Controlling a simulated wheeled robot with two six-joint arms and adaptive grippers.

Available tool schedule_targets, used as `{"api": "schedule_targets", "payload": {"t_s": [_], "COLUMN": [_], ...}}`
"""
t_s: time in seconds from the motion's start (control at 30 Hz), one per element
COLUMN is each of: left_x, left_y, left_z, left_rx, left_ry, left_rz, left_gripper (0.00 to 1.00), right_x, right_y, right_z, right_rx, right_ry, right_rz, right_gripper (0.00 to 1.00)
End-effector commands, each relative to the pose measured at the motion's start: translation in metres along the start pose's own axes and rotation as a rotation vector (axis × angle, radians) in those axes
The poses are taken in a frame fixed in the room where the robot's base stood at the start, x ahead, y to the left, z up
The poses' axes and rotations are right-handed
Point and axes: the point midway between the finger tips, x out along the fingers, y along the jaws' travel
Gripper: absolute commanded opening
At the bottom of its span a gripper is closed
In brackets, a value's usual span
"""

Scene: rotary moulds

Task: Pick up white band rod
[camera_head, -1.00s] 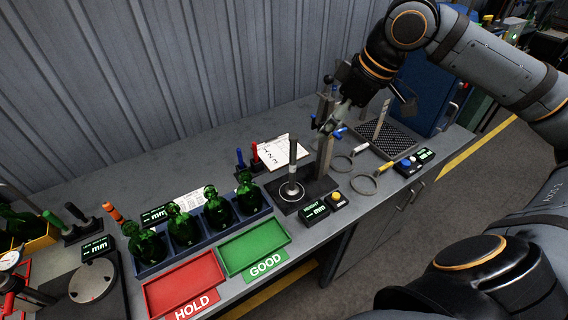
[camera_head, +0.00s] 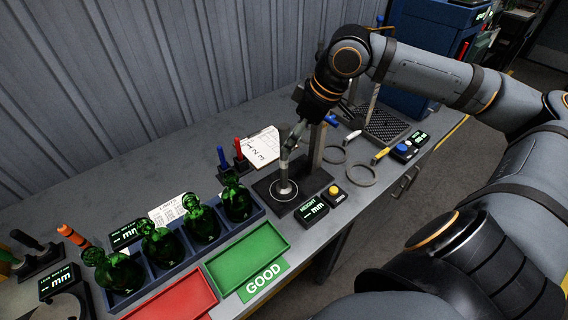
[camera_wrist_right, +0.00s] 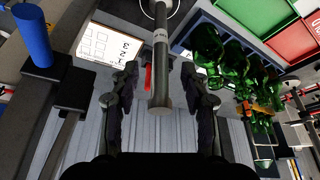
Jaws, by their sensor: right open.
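The white band rod (camera_head: 283,170) is a grey rod standing upright on a round plate on a dark gauge base. In the right wrist view the rod (camera_wrist_right: 161,70) shows close up, with a pale band around its shaft. My right gripper (camera_head: 289,140) is at the rod's upper part, which it partly hides in the head view. In the wrist view the right gripper (camera_wrist_right: 161,80) is open, with one finger on each side of the rod and a visible gap to each. My left gripper is not in view.
A dark post (camera_head: 317,147) stands close to the right of the rod. Red and blue rods in a stand (camera_head: 240,163) and a clipboard (camera_head: 262,146) are behind left. A rack of green bottles (camera_head: 170,262) and a green tray (camera_head: 247,252) lie to the left. Ring gauges (camera_head: 361,176) lie right.

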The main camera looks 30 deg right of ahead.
Motion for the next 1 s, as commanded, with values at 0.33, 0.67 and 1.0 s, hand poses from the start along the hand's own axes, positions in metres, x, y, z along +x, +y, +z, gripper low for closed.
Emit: {"api": "schedule_targets", "payload": {"t_s": [0.33, 0.67, 1.0], "left_x": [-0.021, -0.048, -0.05], "left_y": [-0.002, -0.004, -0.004], "left_z": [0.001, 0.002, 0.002], "left_rx": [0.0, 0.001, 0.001], "left_ry": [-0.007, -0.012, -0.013], "left_rz": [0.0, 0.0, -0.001], "left_gripper": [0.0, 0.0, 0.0], "right_x": [0.001, 0.024, 0.051], "right_y": [-0.001, -0.002, -0.002], "right_z": [-0.004, -0.009, -0.007], "right_rx": [-0.004, 0.001, 0.001], "right_ry": [0.002, 0.006, 0.0], "right_rz": [-0.008, -0.006, 0.002], "right_gripper": [0.46, 0.46, 0.46]}}
